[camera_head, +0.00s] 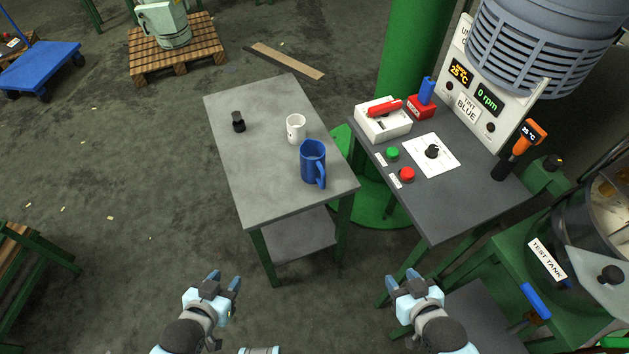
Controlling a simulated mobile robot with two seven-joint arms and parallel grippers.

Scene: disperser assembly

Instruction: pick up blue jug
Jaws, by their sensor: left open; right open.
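The blue jug (312,160) stands upright on the grey side table (262,190), near its right edge. Its handle is on the side towards me, at the lower right. My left gripper (225,280) is open and empty, low in the view, in front of the table and left of the jug. My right gripper (403,282) is open and empty, low in the view, right of the table and apart from the jug. Nothing hides the jug.
A white mug (296,128) stands just behind the jug. A small black object (238,121) sits further left. A control desk (455,200) with green and red buttons stands to the right, beside a green column (408,60). The table's front left is clear.

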